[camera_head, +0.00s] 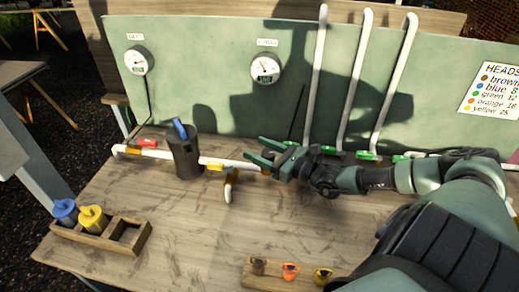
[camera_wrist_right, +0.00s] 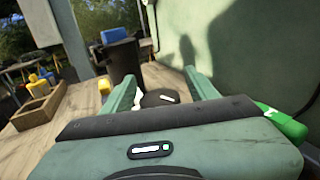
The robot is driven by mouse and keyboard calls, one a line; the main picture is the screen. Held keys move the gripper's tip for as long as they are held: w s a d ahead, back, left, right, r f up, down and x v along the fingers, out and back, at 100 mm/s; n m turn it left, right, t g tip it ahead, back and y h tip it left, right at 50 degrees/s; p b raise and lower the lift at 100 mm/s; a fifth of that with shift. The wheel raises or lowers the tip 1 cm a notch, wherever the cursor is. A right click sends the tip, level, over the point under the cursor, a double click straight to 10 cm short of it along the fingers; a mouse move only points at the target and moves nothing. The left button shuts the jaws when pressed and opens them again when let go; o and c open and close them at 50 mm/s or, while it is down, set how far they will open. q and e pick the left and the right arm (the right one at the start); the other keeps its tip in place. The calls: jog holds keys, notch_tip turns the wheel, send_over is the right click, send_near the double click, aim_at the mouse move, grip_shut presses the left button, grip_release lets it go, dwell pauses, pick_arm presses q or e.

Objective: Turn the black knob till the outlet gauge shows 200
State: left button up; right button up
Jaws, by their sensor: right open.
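My right gripper (camera_head: 257,151) is open, its green fingers pointing left above the white pipe (camera_head: 155,153) on the bench. In the right wrist view the black knob (camera_wrist_right: 158,98), with a white mark on top, shows between and beyond the two fingers (camera_wrist_right: 160,88). I cannot tell whether they touch it. In the head view the knob is not clearly made out near the gripper. The right-hand gauge (camera_head: 265,68) on the green panel appears to be the outlet one; its reading is too small to tell. Another gauge (camera_head: 138,61) is at left. My left gripper is not in view.
A dark cylinder (camera_head: 186,160) with a blue lever stands left of my gripper. A wooden rack (camera_head: 128,238) holds blue and yellow pieces; a block (camera_head: 255,277) with coloured pieces is at the front. White vertical pipes (camera_head: 355,80) rise behind my right arm.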

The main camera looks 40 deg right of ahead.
jog(key=shift+c, duration=0.3)
grip_shut()
jog(key=shift+r+h+p, duration=0.2)
jog(key=shift+h+p, duration=0.1)
jog(key=shift+p, duration=0.15)
jog(key=m+h+p, duration=0.2)
jog(key=h+p, duration=0.1)
jog(key=d+m+h+p, duration=0.1)
jog(key=m+h+p, duration=0.2)
jog(key=h, duration=0.1)
jog(key=m+h+p, duration=0.2)
jog(key=h+p, duration=0.2)
jog(key=shift+s+d+m+g, duration=0.1)
jog(key=shift+d+m+g, duration=0.3)
jog(key=shift+s+d+f+m+g+h+p, duration=0.15)
jog(key=shift+m+g+h, duration=0.35)
jog(key=shift+h, duration=0.35)
jog(key=shift+d+m+g+h+p, duration=0.15)
jog(key=shift+m+g+h, duration=0.15)
jog(key=shift+m+h, duration=0.45)
jog(key=shift+d+h, duration=0.1)
jog(key=shift+h, duration=0.3)
jog(key=shift+o, duration=0.3)
grip_release()
